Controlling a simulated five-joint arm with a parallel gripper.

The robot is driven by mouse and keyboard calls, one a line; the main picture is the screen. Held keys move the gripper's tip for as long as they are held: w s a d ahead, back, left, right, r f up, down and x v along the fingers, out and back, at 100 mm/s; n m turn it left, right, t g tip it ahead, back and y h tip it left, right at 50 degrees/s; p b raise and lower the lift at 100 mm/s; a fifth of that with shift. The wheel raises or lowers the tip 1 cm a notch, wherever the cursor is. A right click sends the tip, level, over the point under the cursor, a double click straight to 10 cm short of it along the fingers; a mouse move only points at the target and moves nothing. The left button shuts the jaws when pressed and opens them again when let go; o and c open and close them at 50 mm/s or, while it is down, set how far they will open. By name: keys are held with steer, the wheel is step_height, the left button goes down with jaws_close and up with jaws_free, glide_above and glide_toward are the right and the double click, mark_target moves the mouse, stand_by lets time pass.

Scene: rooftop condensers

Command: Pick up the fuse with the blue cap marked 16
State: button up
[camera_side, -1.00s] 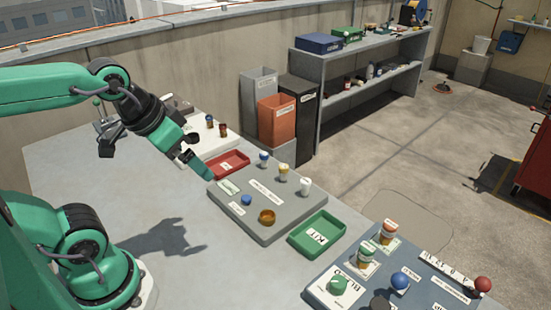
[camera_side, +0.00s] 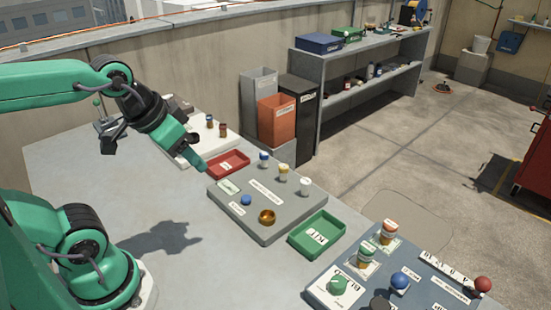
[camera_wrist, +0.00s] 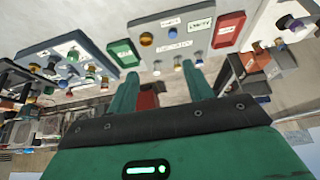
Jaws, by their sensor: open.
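The fuse with the blue cap (camera_side: 264,159) stands upright on the grey panel (camera_side: 290,213), at its far edge, left of a yellow-capped fuse (camera_side: 283,172) and a white-capped one (camera_side: 304,186). Its number is too small to read. In the wrist view the blue-capped fuse (camera_wrist: 199,63) shows close to the tip of the right finger. My gripper (camera_side: 201,167) is open and empty, up and left of the panel in the side view. In the wrist view its fingers (camera_wrist: 160,72) are spread apart, with nothing between them.
A blue dome (camera_side: 246,200) and an amber dome (camera_side: 267,217) sit on the panel. A red tray (camera_side: 229,162) lies behind it and a green tray (camera_side: 317,236) to its right. Another board (camera_side: 425,283) carries several parts. The table left of the panel is clear.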

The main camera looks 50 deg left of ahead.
steer(key=w+a+r+g, duration=0.2)
steer(key=w, duration=0.7)
steer(key=m+g, duration=0.3)
glide_above(264, 153)
steer(key=f, duration=1.3)
steer(key=shift+s+d, duration=0.25)
steer(key=shift+d, duration=0.15)
steer(key=shift+w+a+f+g, duration=0.3)
steer(key=shift+f, duration=0.3)
steer(key=shift+a+f, duration=0.1)
steer(key=shift+f, duration=3.8)
steer(key=c, duration=1.1)
